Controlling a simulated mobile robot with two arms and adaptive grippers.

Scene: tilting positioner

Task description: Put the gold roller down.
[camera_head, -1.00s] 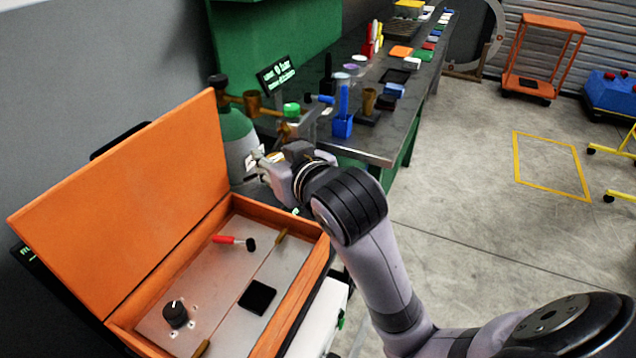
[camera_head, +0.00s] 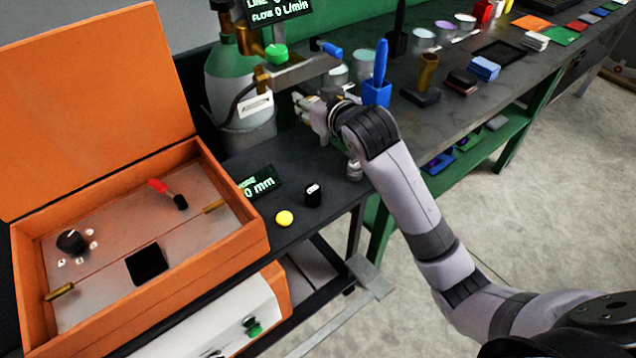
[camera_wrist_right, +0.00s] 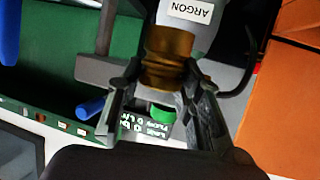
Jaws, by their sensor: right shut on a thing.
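My right gripper (camera_head: 303,108) reaches in over the back of the bench, beside the green and grey argon bottle. In the right wrist view my right gripper (camera_wrist_right: 160,83) is shut on a gold-brown, banded, spool-like piece, the gold roller (camera_wrist_right: 170,45). The roller shows between and beyond the fingertips, in front of the bottle's ARGON label (camera_wrist_right: 190,10). In the head view I cannot make out the roller at the hand. My left gripper is not in view.
The argon bottle (camera_head: 232,85), with its brass fitting and green knob (camera_head: 277,53), is close to the hand. A blue holder (camera_head: 376,92) and a gold cup-like piece (camera_head: 428,72) stand to the right. An open orange case (camera_head: 238,240) is at left. Some bench front is bare.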

